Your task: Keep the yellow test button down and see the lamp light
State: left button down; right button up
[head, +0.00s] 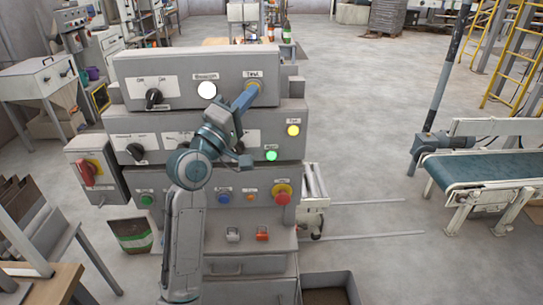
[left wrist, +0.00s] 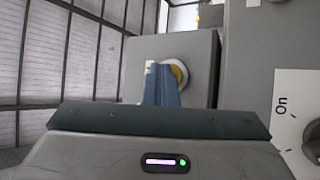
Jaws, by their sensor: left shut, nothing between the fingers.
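The yellow test button (head: 256,83) is at the top right of the upper panel, under a "Test" label, and is mostly hidden behind my left gripper (head: 250,93). The gripper is shut and empty, its fingertips against the button's face as far as I can see. In the left wrist view, the shut fingers (left wrist: 162,82) cover much of the button, and a yellow edge (left wrist: 180,76) shows beside them. How far the button is pressed cannot be told. The round lamp (head: 206,90) left of the button is bright white and looks lit. My right gripper is not in view.
Black rotary knobs (head: 153,98) sit on the left of the panels. A bright yellow light (head: 293,130) and a green one (head: 271,155) are on the panel below. A red emergency stop (head: 282,194) is lower down. A conveyor (head: 490,168) stands right, with open floor between.

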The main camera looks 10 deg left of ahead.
pick_arm(q)
jog(key=shift+s, duration=0.1)
jog(key=shift+s+d+f+p, duration=0.1)
jog(key=shift+s+d+p, duration=0.15)
jog(key=shift+s, duration=0.5)
jog(key=s, duration=0.2)
jog(key=s+d+p, duration=0.1)
jog(key=s, duration=0.1)
jog(key=shift+s, duration=0.4)
